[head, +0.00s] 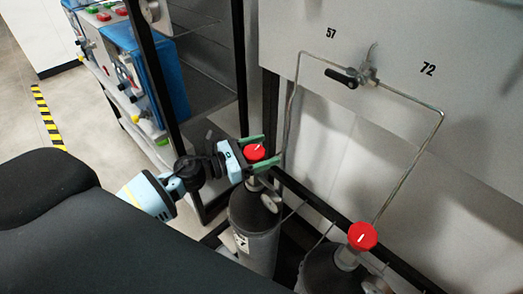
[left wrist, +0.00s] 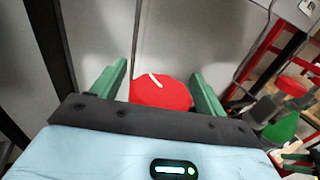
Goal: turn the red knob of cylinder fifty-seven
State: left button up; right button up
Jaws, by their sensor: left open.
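The red knob of cylinder fifty-seven (head: 255,151) sits on top of the left dark grey gas cylinder (head: 255,220), below the wall label 57. My left gripper (head: 262,151) is open, with one green finger on each side of this knob. In the left wrist view the red knob (left wrist: 160,93) with its white mark lies between the two green fingers (left wrist: 160,88). A small gap shows between the knob and the right finger; at the left finger I cannot tell whether it touches. My right gripper is in neither view.
A second cylinder with a red knob (head: 362,236) stands at the right, below label 72. Thin metal pipes run up to a black-handled valve (head: 343,77) on the wall panel. A black frame rail (head: 320,205) passes behind the cylinders. A dark frame post (head: 150,80) stands left of the gripper.

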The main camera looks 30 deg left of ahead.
pick_arm(q)
jog(key=b+v, duration=0.1)
jog(key=v, duration=0.7)
jog(key=shift+b, duration=0.4)
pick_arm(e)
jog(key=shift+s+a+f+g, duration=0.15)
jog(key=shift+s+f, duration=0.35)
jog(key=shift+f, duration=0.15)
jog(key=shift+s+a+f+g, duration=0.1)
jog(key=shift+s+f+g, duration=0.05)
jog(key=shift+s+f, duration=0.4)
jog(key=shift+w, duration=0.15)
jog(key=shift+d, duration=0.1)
